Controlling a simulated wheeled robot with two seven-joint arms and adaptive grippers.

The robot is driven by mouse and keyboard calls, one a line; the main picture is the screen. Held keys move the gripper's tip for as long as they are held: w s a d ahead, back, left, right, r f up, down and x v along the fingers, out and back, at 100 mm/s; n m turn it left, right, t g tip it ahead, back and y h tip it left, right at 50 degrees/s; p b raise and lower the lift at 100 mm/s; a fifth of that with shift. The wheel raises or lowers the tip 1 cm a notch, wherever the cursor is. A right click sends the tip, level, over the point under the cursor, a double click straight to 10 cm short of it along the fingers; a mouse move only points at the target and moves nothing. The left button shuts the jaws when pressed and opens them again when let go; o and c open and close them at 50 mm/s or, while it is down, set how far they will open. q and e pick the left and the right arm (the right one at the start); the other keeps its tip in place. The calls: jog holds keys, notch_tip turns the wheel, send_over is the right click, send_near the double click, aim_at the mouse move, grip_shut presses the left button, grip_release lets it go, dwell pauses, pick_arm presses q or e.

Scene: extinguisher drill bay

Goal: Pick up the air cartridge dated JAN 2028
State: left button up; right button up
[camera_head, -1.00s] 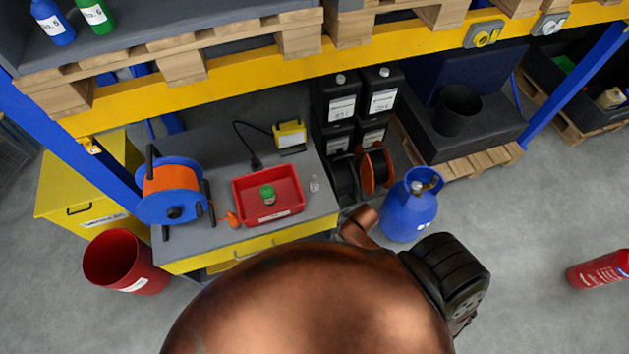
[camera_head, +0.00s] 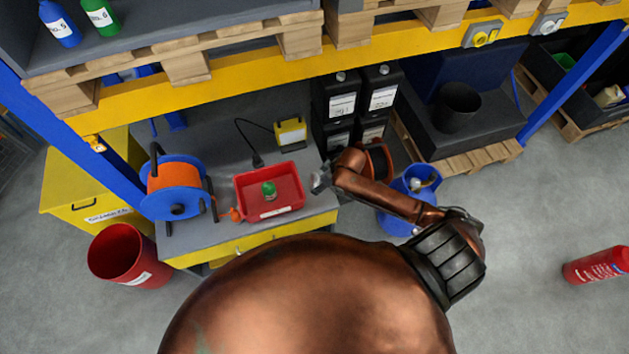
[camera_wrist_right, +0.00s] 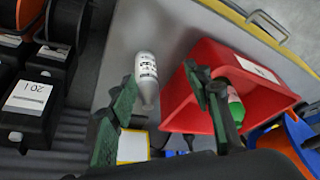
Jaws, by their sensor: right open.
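A small white-grey cartridge (camera_wrist_right: 147,70) stands on the grey bench top in the right wrist view; its dark label print is too small to read. A green cartridge (camera_wrist_right: 236,106) is in the red tray (camera_wrist_right: 268,96); the head view also shows the green cartridge (camera_head: 269,190) inside the tray (camera_head: 285,205). My right gripper (camera_wrist_right: 160,75) is open, one finger close to the white-grey cartridge's left side and the other over the tray's near wall. In the head view my right gripper (camera_head: 321,180) is at the bench's right edge. My left gripper is out of view.
An orange cable reel (camera_head: 174,183) stands left of the tray and a yellow lamp (camera_head: 290,132) behind it. Black canisters (camera_head: 382,90) and another reel are right of the bench. A blue gas bottle (camera_head: 393,221) is partly behind my right arm. The yellow shelf beam (camera_head: 250,75) runs above.

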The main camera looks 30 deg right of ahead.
aim_at(315, 181)
jog(key=shift+w+d+r, duration=0.2)
jog(key=shift+w+d, duration=0.65)
jog(key=shift+w, duration=0.15)
jog(key=x, duration=0.7)
jog(key=shift+w+f+p, duration=0.2)
jog(key=shift+w+p, duration=0.1)
jog(key=shift+p, duration=0.05)
jog(key=shift+c, duration=0.5)
grip_shut()
